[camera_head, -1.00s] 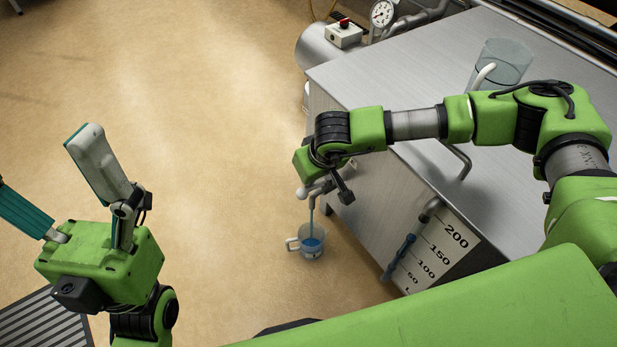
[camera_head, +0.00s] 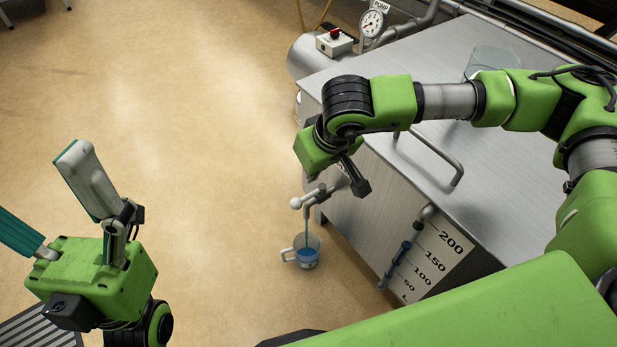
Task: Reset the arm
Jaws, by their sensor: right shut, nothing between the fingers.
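My right arm reaches in from the right over the steel cabinet (camera_head: 473,137). Its right gripper (camera_head: 313,153) points down above the tap (camera_head: 313,197) at the cabinet's side, apart from it. The right gripper is shut and empty; its fingertips are mostly hidden behind its green body. My left gripper (camera_head: 52,203) is at the lower left, above the floor, its two fingers spread wide and empty. Blue liquid runs from the tap into a clear cup (camera_head: 307,252) with a handle, below it.
A scale plate (camera_head: 437,255) with a blue-marked sight tube (camera_head: 396,262) is on the cabinet's front. A bent handle rail (camera_head: 440,158) stands on its top. A glass vessel (camera_head: 493,60) is partly hidden behind my arm. A red-button box (camera_head: 335,42) and pressure gauge (camera_head: 373,22) stand behind.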

